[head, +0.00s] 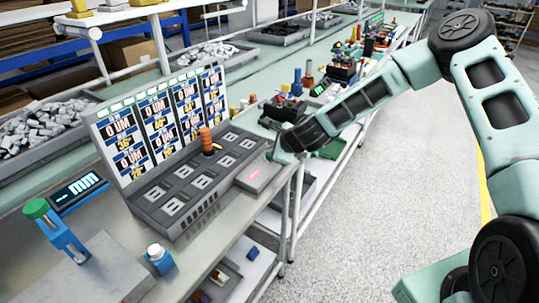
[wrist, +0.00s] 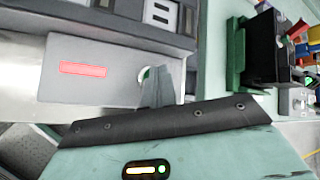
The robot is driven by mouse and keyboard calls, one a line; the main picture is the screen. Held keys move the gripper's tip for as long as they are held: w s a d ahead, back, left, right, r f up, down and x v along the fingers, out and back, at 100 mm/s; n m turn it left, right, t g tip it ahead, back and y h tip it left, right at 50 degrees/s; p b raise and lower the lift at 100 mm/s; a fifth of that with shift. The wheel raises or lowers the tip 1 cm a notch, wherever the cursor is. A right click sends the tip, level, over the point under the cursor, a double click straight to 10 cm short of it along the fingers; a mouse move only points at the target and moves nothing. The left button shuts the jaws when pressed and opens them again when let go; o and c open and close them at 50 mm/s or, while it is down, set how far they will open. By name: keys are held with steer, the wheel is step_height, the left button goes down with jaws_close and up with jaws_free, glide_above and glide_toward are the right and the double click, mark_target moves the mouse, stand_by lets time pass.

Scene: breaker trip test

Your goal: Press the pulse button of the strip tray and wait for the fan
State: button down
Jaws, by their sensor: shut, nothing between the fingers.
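The strip tray (head: 172,208) is a dark grey block with rows of slotted modules, standing on the metal bench in the head view. A lighter grey box with a red lit display (head: 254,173) adjoins its right end. In the wrist view that box's red display (wrist: 82,69) is lit, and a small round green-and-white button (wrist: 144,75) is partly hidden behind my fingers. My gripper (wrist: 159,84) is shut and empty, its tips at the button; I cannot tell whether they touch it. In the head view my gripper (head: 273,153) is beside the box. I cannot pick out a fan.
A panel of number displays (head: 156,122) stands behind the tray, and an orange stacked piece (head: 206,138) rises from the tray. A blue clamp with a green knob (head: 57,229) is at front left. Cluttered devices (head: 285,107) stand beyond my gripper. The floor at right is clear.

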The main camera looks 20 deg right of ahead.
steer(key=shift+r+p, duration=0.65)
steer(key=shift+r, duration=0.25)
steer(key=shift+r+p, duration=1.95)
steer(key=shift+r, duration=0.6)
steer(key=s+a+r+n+g+y+b, duration=0.1)
steer(key=s+a+r+n+g, duration=0.2)
steer(key=s+a+n, duration=0.5)
steer(key=s+a+r+n+g+y, duration=0.1)
steer(key=s+a+r+n+g, duration=0.1)
steer(key=s+a+r+n, duration=0.4)
steer(key=s+d+r+n+g+h, duration=0.1)
steer(key=s+d+n, duration=0.1)
steer(key=s+n, duration=0.3)
steer(key=s+d+r+n+g+h+b, duration=0.1)
steer(key=s+n, duration=0.5)
steer(key=s, duration=0.7)
steer(key=s+d+r+n+g+h, duration=0.1)
steer(key=s+d+r+n+h, duration=0.1)
steer(key=s, duration=0.7)
steer(key=d+r+n, duration=0.1)
steer(key=d+n, duration=0.1)
steer(key=n, duration=0.1)
steer(key=shift+d+g+h, duration=0.15)
steer(key=shift+g+h, duration=0.15)
steer(key=shift+h, duration=0.1)
